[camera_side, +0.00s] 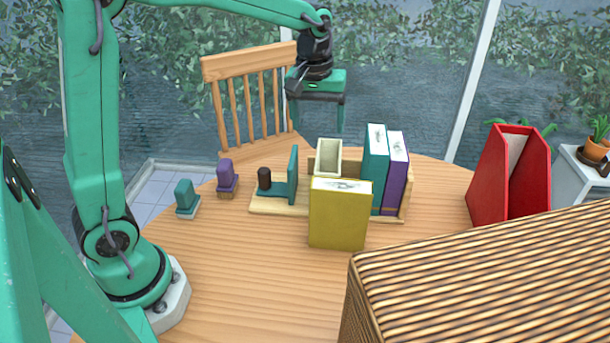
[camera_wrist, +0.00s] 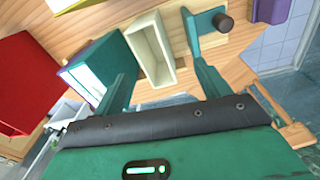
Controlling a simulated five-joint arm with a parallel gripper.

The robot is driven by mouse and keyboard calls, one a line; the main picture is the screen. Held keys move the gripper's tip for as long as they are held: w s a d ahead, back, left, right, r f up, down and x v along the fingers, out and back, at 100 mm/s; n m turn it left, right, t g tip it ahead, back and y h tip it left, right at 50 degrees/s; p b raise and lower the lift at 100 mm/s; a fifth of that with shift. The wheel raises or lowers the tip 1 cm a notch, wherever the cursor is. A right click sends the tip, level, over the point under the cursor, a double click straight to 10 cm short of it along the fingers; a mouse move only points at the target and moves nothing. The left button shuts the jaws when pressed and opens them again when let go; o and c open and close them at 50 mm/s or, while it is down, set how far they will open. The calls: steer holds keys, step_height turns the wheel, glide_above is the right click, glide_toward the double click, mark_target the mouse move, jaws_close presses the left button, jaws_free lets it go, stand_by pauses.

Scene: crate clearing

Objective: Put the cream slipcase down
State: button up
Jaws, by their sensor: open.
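The cream slipcase (camera_side: 328,157) stands upright, open top up, in the wooden rack (camera_side: 275,206), between the teal bookend with a dark knob (camera_side: 293,175) and the teal book (camera_side: 375,168). Its lower part is hidden behind the yellow book in the side view. My gripper (camera_side: 317,122) is open and empty above the slipcase, apart from it. In the wrist view, the slipcase (camera_wrist: 152,50) shows beyond and between my two spread fingers, with the teal book (camera_wrist: 82,85) on its left and the bookend (camera_wrist: 195,40) on its right.
A yellow book (camera_side: 339,217) stands in front of the rack. A purple book (camera_side: 396,175) is beside the teal one. A red file holder (camera_side: 487,178) stands right, a woven box (camera_side: 480,275) front right. Small purple (camera_side: 227,178) and teal (camera_side: 187,198) objects stand left. The front-left tabletop is clear.

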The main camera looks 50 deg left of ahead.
steer(key=s+r+m+t, duration=0.3)
steer(key=s+m, duration=0.4)
steer(key=s, duration=1.4)
steer(key=shift+m+t, duration=0.3)
steer(key=shift+t, duration=0.5)
